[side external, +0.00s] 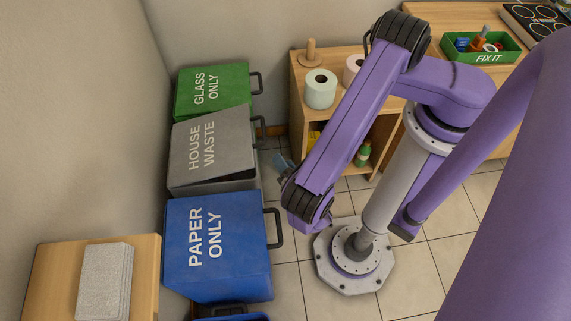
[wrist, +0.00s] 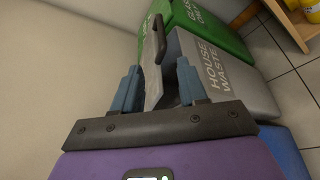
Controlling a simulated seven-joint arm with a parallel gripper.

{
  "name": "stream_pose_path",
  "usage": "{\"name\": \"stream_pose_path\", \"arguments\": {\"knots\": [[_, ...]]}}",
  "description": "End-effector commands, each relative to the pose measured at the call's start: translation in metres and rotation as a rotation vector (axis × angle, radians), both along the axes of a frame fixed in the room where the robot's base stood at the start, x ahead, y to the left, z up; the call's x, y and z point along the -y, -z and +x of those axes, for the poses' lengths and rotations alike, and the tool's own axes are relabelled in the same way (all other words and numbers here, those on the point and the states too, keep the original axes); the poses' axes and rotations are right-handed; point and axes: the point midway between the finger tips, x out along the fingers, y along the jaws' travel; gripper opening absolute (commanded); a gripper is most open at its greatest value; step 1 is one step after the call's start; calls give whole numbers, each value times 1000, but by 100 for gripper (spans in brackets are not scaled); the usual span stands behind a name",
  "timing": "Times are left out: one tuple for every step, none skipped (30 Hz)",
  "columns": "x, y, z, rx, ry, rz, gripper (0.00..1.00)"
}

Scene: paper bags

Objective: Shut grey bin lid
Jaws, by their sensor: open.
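The grey bin (side external: 213,184), marked HOUSE WASTE, stands between a green and a blue bin. Its lid (side external: 212,137) is partly raised, with a dark gap under its near edge, and a dark handle (side external: 261,126) is at its right. My gripper (side external: 284,164) is to the right of the bin, partly hidden by my arm. In the wrist view my open gripper (wrist: 158,70) has blue fingers to either side of the grey lid (wrist: 153,90) and its dark handle (wrist: 155,40). I cannot tell whether they touch. The lettered grey face (wrist: 222,75) is right of the fingers.
The green bin (side external: 212,90) is behind and the blue bin (side external: 215,250) in front, both with handles on the right. A wall runs along the left. A wooden shelf (side external: 300,65) with paper rolls stands at the back.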

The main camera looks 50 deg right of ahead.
Motion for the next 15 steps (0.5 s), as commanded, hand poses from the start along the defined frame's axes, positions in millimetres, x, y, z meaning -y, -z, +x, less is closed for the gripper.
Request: {"name": "stream_pose_path", "arguments": {"knots": [[0, 0, -1, -1, -1, 0, 42], [0, 0, -1, 0, 0, -1, 42], [0, 0, -1, 0, 0, -1, 42], [0, 0, -1, 0, 0, -1, 42], [0, 0, -1, 0, 0, -1, 42], [0, 0, -1, 0, 0, -1, 42], [0, 0, -1, 0, 0, -1, 42], [0, 0, -1, 0, 0, -1, 36], [0, 0, -1, -1, 4, 2, 23], [-1, 0, 0, 0, 11, 5, 13], [-1, -1, 0, 0, 24, 13, 3], [-2, -1, 1, 3, 54, 26, 0], [-2, -2, 1, 6, 85, 41, 0], [-2, -3, 2, 8, 125, 59, 0], [-3, -4, 4, 14, 191, 91, 0]]}}
